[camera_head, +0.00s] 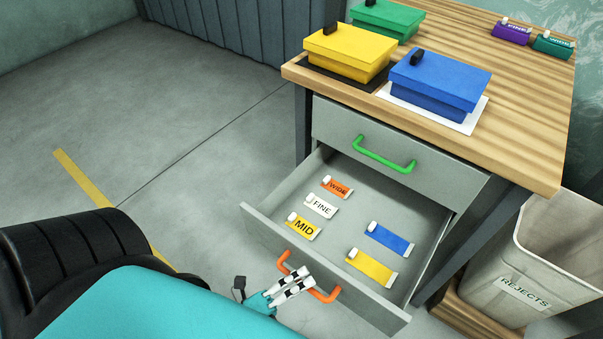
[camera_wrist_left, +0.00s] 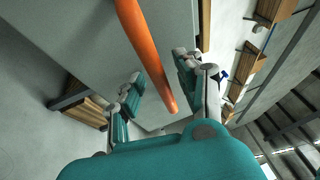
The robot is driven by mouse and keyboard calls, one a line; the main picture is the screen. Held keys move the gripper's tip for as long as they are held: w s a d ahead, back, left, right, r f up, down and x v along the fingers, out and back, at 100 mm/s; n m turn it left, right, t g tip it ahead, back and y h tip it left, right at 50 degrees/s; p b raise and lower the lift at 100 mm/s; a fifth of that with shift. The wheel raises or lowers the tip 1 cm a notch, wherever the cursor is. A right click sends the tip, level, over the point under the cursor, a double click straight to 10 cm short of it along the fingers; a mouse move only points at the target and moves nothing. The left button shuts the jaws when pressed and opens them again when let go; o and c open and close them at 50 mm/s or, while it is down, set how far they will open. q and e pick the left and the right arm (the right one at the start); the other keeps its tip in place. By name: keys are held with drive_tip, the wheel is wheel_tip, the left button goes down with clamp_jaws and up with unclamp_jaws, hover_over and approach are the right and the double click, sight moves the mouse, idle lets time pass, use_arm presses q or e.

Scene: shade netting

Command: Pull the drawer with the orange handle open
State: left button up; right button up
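The lower drawer (camera_head: 377,299) of the grey cabinet stands pulled well out, with its inside showing. Its orange handle (camera_head: 324,295) is on the front panel and crosses the left wrist view (camera_wrist_left: 140,40) as a thick bar. My left gripper (camera_head: 291,288) is at the handle, its checkered fingertips over the handle's middle. In the left wrist view the two fingers (camera_wrist_left: 160,78) are apart, one on each side of the bar, with some gap showing. Whether a finger touches the bar I cannot tell. My right gripper is not in view.
The upper drawer with a green handle (camera_head: 385,155) is shut. Several label tags, such as the MID tag (camera_head: 303,227), lie in the open drawer. Yellow (camera_head: 350,50), blue (camera_head: 440,80) and green boxes stand on the wooden top. A REJECTS bin (camera_head: 525,292) stands right. Floor at left is clear.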

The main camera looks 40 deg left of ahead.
use_arm(q)
drive_tip(key=v, duration=1.2)
idle(0.3)
